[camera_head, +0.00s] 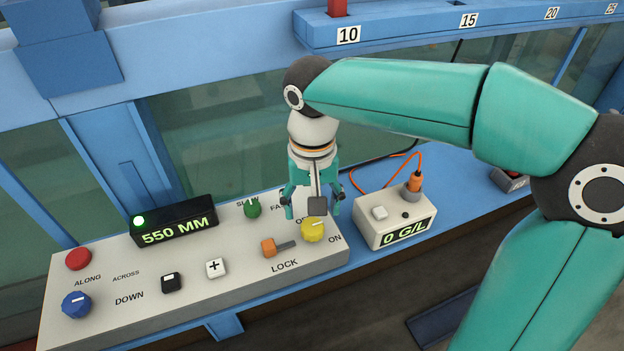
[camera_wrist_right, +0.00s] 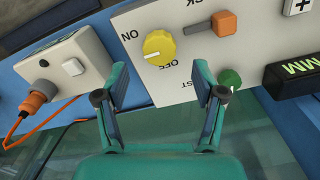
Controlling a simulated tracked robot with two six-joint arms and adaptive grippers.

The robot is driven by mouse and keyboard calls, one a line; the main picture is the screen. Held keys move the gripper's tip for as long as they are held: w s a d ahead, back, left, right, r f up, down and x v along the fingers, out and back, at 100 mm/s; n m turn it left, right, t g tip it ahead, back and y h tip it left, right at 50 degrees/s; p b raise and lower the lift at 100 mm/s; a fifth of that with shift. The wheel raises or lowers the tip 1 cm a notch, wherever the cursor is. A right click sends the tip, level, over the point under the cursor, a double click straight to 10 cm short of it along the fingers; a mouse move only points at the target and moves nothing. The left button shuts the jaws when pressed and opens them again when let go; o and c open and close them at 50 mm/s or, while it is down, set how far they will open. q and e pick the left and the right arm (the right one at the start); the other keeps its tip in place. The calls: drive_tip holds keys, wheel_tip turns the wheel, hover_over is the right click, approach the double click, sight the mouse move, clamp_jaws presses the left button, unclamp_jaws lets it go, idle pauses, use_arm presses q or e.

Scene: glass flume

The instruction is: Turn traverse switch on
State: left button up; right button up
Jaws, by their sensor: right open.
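The traverse switch appears to be the yellow knob (camera_head: 313,231) at the right end of the grey control panel (camera_head: 120,329), with OFF and ON marked around it. Its white mark points up and right in the head view, between the two words. The knob also shows in the right wrist view (camera_wrist_right: 159,47), just beyond the fingertips. My right gripper (camera_head: 313,208) hangs over the knob, open and empty, its fingers apart on either side. In the right wrist view the gripper (camera_wrist_right: 160,78) does not touch the knob. My left gripper is not in view.
An orange LOCK lever (camera_head: 270,247) and a green knob (camera_head: 252,208) are close to the yellow knob. A white meter box (camera_head: 380,232) with an orange cable (camera_head: 375,170) stands to the right. The 550 MM display (camera_head: 174,222) stands at the panel's back.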

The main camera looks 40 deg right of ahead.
sight(313, 226)
wheel_tip(313, 226, up, 7)
drive_tip(key=shift+f, duration=0.2)
drive_tip(key=shift+f, duration=0.1)
idle(0.5)
